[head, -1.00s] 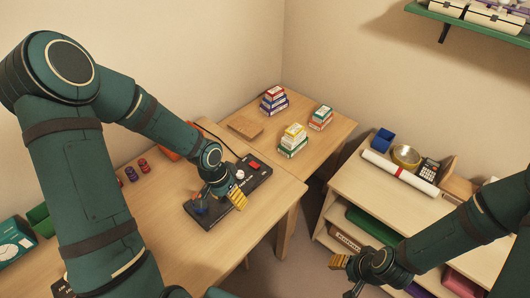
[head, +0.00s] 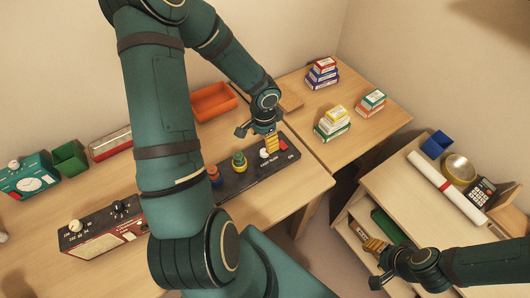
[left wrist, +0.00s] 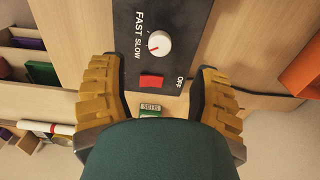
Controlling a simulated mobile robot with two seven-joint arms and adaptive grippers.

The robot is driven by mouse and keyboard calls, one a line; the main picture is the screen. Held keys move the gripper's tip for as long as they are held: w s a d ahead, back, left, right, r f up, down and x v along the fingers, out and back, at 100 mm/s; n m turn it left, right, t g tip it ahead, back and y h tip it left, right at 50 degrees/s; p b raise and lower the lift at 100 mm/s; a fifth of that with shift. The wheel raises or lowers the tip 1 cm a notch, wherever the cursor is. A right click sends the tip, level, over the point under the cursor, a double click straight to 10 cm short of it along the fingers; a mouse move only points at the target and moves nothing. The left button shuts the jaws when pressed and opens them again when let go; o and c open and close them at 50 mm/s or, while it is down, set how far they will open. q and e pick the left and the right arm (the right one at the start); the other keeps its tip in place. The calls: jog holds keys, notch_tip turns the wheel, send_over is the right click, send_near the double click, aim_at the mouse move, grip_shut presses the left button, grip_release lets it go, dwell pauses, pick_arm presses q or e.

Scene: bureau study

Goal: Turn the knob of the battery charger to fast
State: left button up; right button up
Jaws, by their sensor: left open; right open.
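The battery charger (head: 235,183) is a black panel on the desk, with coloured posts toward its left end. Its white knob (left wrist: 153,44) shows clearly in the left wrist view, with a red mark pointing toward the SLOW label; FAST is printed beside it. A red switch (left wrist: 151,81) sits near the OFF label. My left gripper (left wrist: 160,100) is open and empty above the charger's knob-and-switch end, apart from the knob. In the head view, its yellow finger (head: 271,143) partly hides that end. My right gripper (head: 372,263) is open and empty by the shelf unit.
An orange tray (head: 213,103) lies behind the charger. A brown-red device (head: 100,235), a teal meter (head: 25,177) and a green bin (head: 69,157) stand left on the desk. Stacked small boxes (head: 332,123) are on the side table. Desk in front of the charger is clear.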

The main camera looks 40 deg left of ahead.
aim_at(264, 152)
pick_arm(q)
notch_tip(264, 152, down, 8)
jog(key=shift+r+b, duration=0.25)
jog(key=shift+b, duration=0.65)
grip_shut()
